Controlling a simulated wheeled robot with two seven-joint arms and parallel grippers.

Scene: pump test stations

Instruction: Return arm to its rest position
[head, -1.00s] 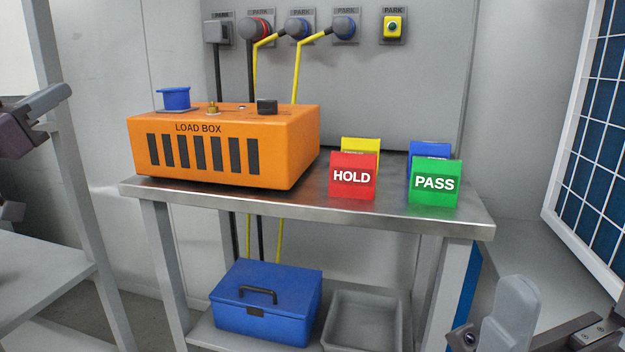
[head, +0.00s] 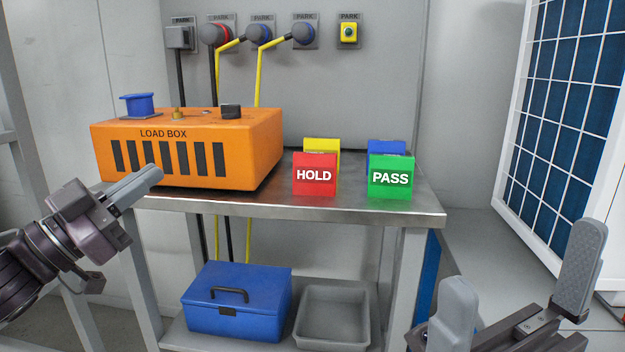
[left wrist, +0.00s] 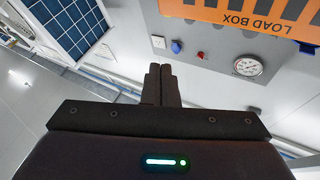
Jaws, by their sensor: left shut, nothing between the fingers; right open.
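My left gripper (head: 138,187) comes in from the left in the head view, in front of the lower left part of the orange load box (head: 262,150). Its fingers are together with nothing between them. In the left wrist view the closed fingers (left wrist: 160,85) point up the picture, below the load box's lettered panel (left wrist: 240,15). My right gripper (head: 520,285) is at the lower right of the head view, its two fingers wide apart and empty. It is in front of and to the right of the steel table.
The steel table (head: 400,208) holds a red HOLD holder (head: 314,190) and a green PASS holder (head: 390,192). A blue toolbox (head: 262,310) and a grey bin (head: 335,322) are on the lower shelf. Parked plugs (head: 302,33) line the wall. A solar panel (head: 575,110) stands at right.

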